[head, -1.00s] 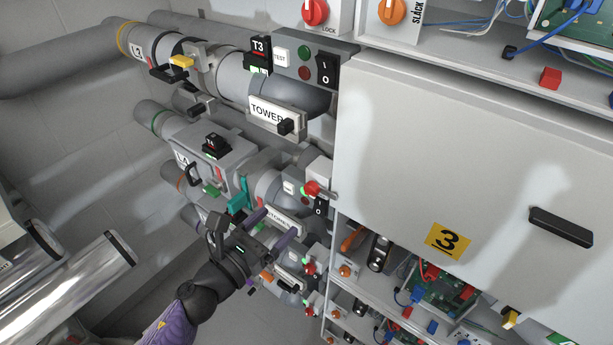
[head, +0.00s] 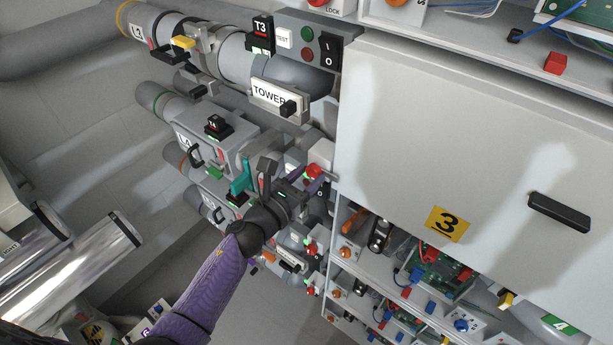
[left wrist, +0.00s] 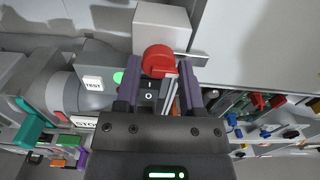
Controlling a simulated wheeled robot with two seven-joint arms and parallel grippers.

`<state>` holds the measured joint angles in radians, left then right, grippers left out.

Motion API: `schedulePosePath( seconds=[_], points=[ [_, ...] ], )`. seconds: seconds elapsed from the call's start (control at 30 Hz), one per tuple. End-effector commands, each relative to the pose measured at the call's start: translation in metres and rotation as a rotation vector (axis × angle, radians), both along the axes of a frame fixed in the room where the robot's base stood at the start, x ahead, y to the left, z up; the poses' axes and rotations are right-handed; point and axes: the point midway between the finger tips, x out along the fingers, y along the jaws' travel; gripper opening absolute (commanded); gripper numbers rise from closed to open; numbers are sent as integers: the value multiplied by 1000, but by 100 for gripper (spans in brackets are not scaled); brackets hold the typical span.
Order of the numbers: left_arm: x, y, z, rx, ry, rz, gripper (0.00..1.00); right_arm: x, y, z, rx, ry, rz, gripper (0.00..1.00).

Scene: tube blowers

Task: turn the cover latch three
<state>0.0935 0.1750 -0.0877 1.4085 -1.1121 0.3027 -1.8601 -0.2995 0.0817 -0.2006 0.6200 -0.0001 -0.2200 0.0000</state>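The latch is a red knob (head: 313,171) with a grey metal bar on a white block, at the left edge of the large grey cover (head: 440,130) marked with a yellow 3 label. In the left wrist view the red knob (left wrist: 158,60) sits ahead, with its bar reaching right over the cover's edge. My left gripper (head: 312,180) is open at the knob. Its two purple fingers (left wrist: 161,66) lie either side of the knob; whether they touch it I cannot tell. My right gripper is out of view.
Left of the latch are grey pipes with a TOWER plate (head: 272,95), a teal lever (head: 240,178) and a test switch panel (left wrist: 96,82). A black handle (head: 560,220) is on the cover. Open shelves with circuit boards (head: 440,270) lie below it.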

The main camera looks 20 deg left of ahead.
Motion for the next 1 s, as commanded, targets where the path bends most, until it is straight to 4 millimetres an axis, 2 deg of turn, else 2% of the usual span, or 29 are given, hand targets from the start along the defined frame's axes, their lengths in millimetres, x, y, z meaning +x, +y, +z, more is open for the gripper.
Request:
schedulePosePath(
  seconds=[0.03, 0.17, 0.2, 0.57, 1.0],
  points=[
    [0, 0, 0, 0, 0, -1, 30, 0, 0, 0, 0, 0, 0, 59],
    [0, 0, 0, 0, 0, -1, 2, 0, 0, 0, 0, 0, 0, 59],
    [0, 0, 0, 0, 0, -1, 0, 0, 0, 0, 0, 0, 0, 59],
    [0, 0, 0, -60, 22, -1, 0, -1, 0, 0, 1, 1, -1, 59],
    [0, 1, 1, -402, 146, -2, 0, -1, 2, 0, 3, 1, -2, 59]
  ],
)
